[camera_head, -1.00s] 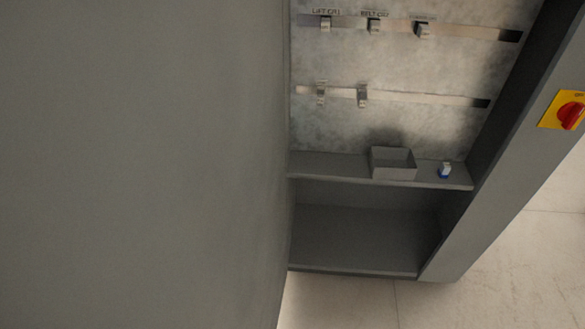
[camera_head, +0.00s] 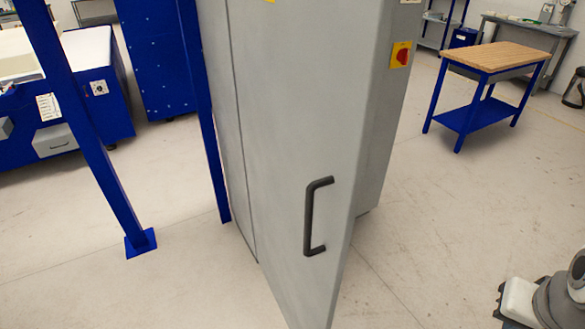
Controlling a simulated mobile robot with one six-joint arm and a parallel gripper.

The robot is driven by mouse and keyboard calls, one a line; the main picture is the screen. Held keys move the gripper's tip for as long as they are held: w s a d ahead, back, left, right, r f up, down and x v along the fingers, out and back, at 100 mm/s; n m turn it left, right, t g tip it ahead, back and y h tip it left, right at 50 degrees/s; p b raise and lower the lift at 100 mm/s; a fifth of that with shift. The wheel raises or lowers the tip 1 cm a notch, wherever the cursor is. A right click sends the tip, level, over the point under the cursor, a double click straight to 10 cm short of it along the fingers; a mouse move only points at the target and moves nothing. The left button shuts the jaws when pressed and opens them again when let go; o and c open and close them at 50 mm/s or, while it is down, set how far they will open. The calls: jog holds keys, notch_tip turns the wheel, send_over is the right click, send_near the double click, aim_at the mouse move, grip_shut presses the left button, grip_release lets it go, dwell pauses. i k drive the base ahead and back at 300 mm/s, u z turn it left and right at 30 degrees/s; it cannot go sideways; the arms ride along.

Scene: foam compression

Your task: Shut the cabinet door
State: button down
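The grey cabinet door (camera_head: 290,130) fills the middle of the view, its outer face with a black bar handle (camera_head: 313,216) turned towards me. The door stands swung out from the cabinet body (camera_head: 385,130), its handle-side edge towards me. It hides the cabinet's inside, and how wide the gap is cannot be told. My gripper (camera_head: 502,301) seems to be the white and dark end of my arm at the bottom right corner, well apart from the door and handle. Its fingers are too small and cut off to tell open from shut.
A red and yellow switch (camera_head: 401,54) sits on the cabinet body. A blue post (camera_head: 95,130) stands on the left, near blue machines. A wood-topped blue table (camera_head: 497,57) stands at the back right. The floor (camera_head: 430,220) between cabinet and arm is clear.

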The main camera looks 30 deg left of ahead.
aim_at(309, 73)
jog(key=z, duration=0.15)
jog(key=k, duration=0.2)
jog(key=u, duration=1.65)
jog(key=k, duration=1.25)
jog(key=u, duration=0.7)
jog(key=i, duration=1.45)
jog(key=z, duration=0.3)
